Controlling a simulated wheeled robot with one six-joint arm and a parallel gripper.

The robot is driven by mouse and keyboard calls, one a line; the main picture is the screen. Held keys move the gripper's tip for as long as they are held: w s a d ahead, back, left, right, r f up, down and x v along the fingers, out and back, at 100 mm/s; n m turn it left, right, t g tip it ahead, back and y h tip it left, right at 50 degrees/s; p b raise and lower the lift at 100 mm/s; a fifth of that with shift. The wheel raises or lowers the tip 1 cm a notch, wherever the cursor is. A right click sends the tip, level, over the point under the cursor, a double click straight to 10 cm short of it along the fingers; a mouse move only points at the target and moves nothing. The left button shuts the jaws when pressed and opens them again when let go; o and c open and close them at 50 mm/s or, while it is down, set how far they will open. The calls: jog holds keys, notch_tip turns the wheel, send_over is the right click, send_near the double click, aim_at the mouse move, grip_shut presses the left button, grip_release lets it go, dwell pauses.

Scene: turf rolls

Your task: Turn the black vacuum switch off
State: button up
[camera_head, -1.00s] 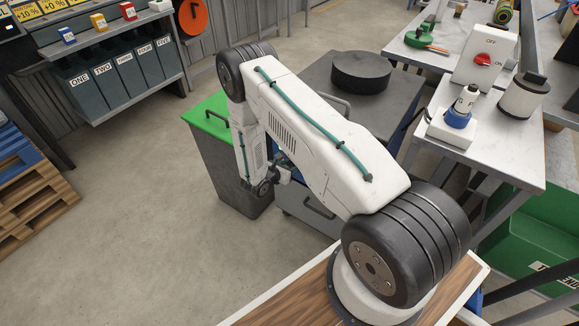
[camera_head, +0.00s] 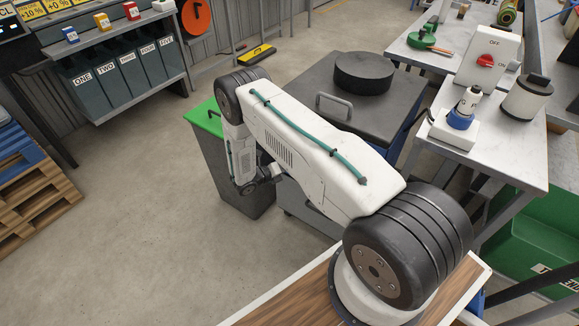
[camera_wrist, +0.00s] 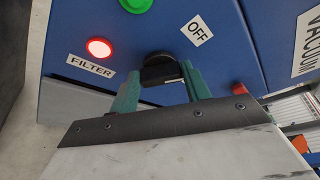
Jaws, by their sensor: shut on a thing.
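The black vacuum switch (camera_wrist: 158,72) is a dark knob on a blue panel (camera_wrist: 75,35), at the middle of the wrist view. My gripper (camera_wrist: 161,84) has its two green fingers on either side of the knob's bar and is shut on it. A tilted white OFF label (camera_wrist: 196,28) is to the knob's upper right. The knob's exact pointing direction is hard to tell, as the fingers cover part of it. In the head view my arm hides the gripper and the switch.
On the panel are a lit red lamp (camera_wrist: 99,47) above a FILTER label (camera_wrist: 90,66), a green button (camera_wrist: 135,3) and a VACUUM label (camera_wrist: 308,42). A green-lidded bin (camera_head: 205,117) stands beside the dark-topped cabinet (camera_head: 400,115). Floor at left (camera_head: 140,190) is clear.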

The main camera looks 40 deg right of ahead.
jog(key=n, duration=0.2)
jog(key=n+h, duration=0.2)
jog(key=n, duration=0.1)
jog(key=shift+w+a+f+n+g, duration=0.1)
jog(key=shift+f+n+g, duration=0.2)
jog(key=shift+f+g, duration=0.1)
jog(key=shift+c, duration=0.2)
jog(key=shift+o, duration=0.2)
jog(key=shift+c, duration=0.2)
jog(key=o, duration=1)
jog(key=a, duration=0.7)
jog(key=shift+w+a, duration=0.2)
jog(key=shift+a, duration=0.2)
